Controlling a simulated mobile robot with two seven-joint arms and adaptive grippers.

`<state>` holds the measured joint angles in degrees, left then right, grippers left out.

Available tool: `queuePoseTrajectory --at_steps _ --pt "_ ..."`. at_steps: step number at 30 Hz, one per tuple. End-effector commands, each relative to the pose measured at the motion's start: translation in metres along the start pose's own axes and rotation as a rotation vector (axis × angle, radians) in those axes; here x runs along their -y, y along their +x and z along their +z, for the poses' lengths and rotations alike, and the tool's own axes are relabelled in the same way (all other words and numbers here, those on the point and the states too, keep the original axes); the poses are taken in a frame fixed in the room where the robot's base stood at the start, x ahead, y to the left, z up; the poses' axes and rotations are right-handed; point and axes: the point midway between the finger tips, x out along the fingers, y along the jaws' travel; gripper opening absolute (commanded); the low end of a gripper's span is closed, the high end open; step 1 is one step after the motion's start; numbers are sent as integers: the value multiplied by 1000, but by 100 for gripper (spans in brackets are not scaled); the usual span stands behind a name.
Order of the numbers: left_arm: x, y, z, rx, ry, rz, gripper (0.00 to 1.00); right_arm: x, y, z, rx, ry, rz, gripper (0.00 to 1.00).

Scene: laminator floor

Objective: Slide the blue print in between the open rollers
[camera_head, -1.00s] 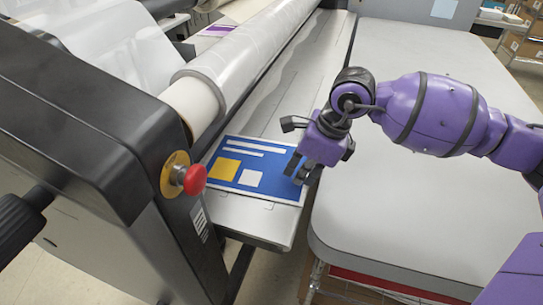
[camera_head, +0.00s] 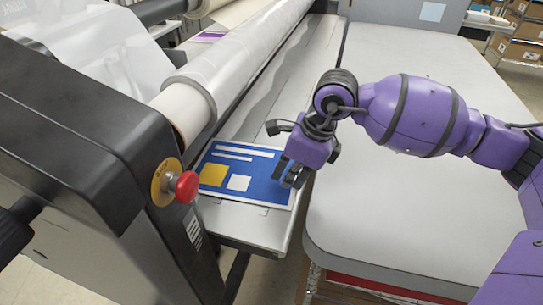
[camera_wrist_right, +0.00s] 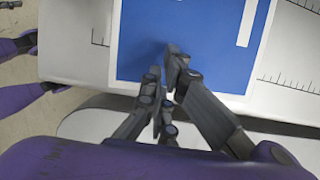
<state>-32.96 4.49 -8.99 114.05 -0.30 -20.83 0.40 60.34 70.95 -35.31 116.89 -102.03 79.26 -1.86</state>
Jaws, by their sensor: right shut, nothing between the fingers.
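The blue print (camera_head: 262,163), with white bars, a yellow square and a white square, lies flat on the laminator's grey feed table (camera_head: 240,222), beside the film-covered roller (camera_head: 235,65). My right gripper (camera_head: 291,178) is shut and empty, pointing down at the print's right end. In the right wrist view its fingertips (camera_wrist_right: 166,75) are over the blue area (camera_wrist_right: 185,35), inside the white border; whether they touch it I cannot tell. The gap between the rollers is hidden. My left gripper is not in view.
A red stop button (camera_head: 187,186) sticks out of the black end housing (camera_head: 95,130), left of the print. A wide grey table (camera_head: 400,205) stands to the right with a clear top, a narrow gap from the feed table.

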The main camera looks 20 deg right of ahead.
Motion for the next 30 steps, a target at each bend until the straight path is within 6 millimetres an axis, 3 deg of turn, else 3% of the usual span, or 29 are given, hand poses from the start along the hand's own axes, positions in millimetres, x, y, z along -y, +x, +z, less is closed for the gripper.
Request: queuePoseTrajectory --at_steps 30 --pt "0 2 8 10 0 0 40 0 7 23 1 -2 0 0"
